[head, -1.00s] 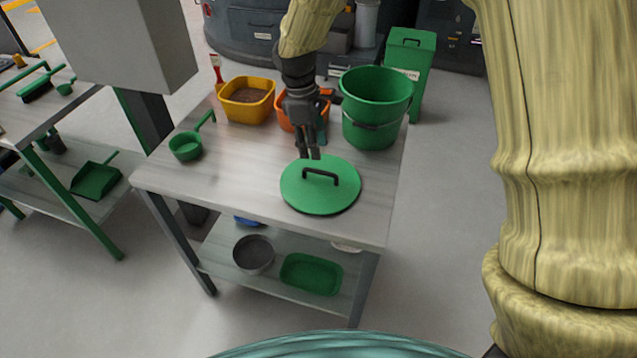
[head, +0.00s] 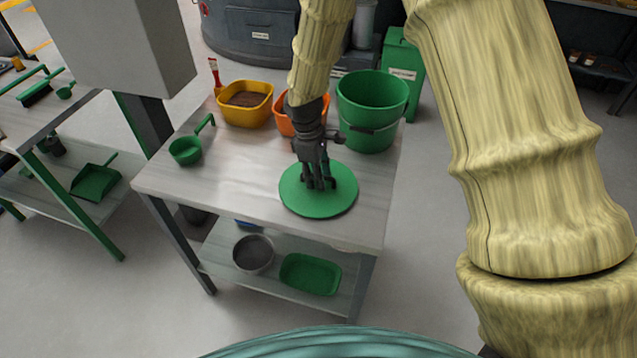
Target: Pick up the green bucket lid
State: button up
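The green bucket lid (head: 338,204) lies flat on the grey metal table (head: 232,185), near its front right part. My gripper (head: 319,186) points down over the middle of the lid, with its fingertips at the lid's dark handle. The fingers hide most of the handle, so I cannot tell whether they are closed on it. The green bucket (head: 372,105) stands upright and open behind the lid, at the table's right side.
A yellow tub (head: 245,103) with brown contents and an orange tub (head: 284,118) stand at the back. A green scoop (head: 186,150) lies at the left. A lower shelf holds a green tray (head: 310,274) and a grey round pan (head: 253,253). The table's front left is clear.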

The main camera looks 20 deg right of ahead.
jog(key=shift+f, duration=0.3)
grip_shut()
jog(key=shift+r, duration=0.15)
jog(key=shift+r+b, duration=0.3)
jog(key=shift+r, duration=0.2)
notch_tip(320, 180, up, 2)
jog(key=shift+b, duration=0.45)
jog(key=s+a+b, duration=0.1)
jog(key=s+a, duration=0.1)
jog(key=a, duration=0.2)
jog(key=s+a+r+b, duration=0.1)
jog(key=s+a, duration=0.2)
jog(key=a, duration=0.1)
jog(key=s+a+b, duration=0.1)
jog(key=s+a, duration=0.2)
jog(key=a, duration=0.1)
jog(key=shift+a+r, duration=0.25)
jog(key=shift+r, duration=0.05)
jog(key=shift+s+a, duration=0.4)
